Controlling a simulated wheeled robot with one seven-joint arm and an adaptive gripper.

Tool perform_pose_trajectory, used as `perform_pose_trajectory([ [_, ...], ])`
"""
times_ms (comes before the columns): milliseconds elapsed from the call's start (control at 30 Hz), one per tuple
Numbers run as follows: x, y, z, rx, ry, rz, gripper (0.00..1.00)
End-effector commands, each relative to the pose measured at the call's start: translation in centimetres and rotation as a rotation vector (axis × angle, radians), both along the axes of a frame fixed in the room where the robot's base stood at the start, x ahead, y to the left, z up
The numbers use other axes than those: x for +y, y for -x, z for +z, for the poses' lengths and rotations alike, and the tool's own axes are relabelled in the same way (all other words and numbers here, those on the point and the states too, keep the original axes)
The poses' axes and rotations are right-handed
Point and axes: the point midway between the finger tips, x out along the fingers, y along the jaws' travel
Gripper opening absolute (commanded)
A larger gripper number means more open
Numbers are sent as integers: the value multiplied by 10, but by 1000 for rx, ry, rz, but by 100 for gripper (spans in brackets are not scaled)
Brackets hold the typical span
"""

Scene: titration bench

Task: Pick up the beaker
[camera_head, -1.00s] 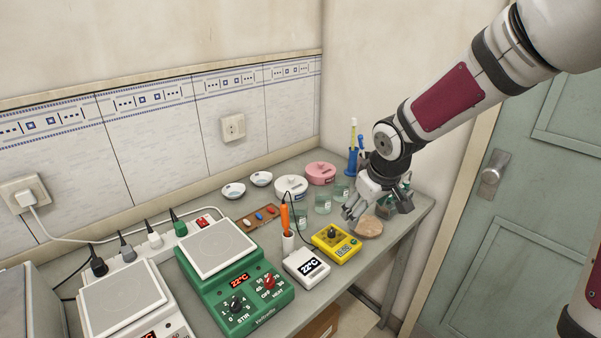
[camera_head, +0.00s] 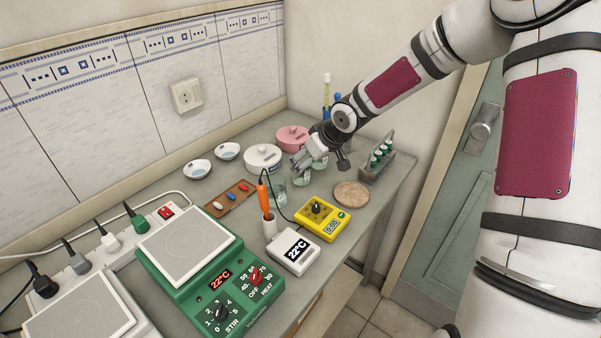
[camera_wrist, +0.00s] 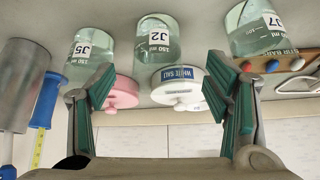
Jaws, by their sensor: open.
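Three clear glass beakers with liquid stand on the grey bench. In the wrist view they are labelled J5 (camera_wrist: 92,52), J2 (camera_wrist: 157,42) and J7 (camera_wrist: 254,28). In the head view, one beaker (camera_head: 278,194) stands clear of my gripper, and two others are partly hidden beneath and behind it. My gripper (camera_head: 320,164) is open and empty, close to the beakers. In the wrist view my gripper's green-padded fingers (camera_wrist: 160,80) are spread, with J2 in line with the gap, J5 beyond the left finger and J7 beyond the right. Contact cannot be told.
A white lidded pot (camera_head: 263,158) and a pink one (camera_head: 293,138) stand behind the beakers. A vial rack (camera_head: 377,160), round mat (camera_head: 351,194) and yellow meter (camera_head: 322,218) are to the right and front. An orange probe (camera_head: 263,198) stands upright near the front beaker.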

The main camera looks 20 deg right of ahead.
Motion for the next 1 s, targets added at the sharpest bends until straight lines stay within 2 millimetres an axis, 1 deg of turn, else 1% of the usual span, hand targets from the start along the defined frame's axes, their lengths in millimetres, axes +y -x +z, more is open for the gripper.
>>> perform_pose_trajectory([
  [167,3,-6,-8,0,1,2,71],
  [400,9,-25,-35,2,1,2,71],
  [500,11,-30,-44,0,2,3,71],
  [600,12,-32,-47,1,1,1,71],
  [800,11,-32,-47,1,1,-1,71],
  [833,11,-32,-47,1,1,-1,67],
  [867,11,-32,-47,1,1,-1,60],
  [900,11,-32,-47,0,2,0,51],
  [967,11,-32,-47,0,2,0,37],
  [1000,11,-32,-47,0,2,0,28],
])
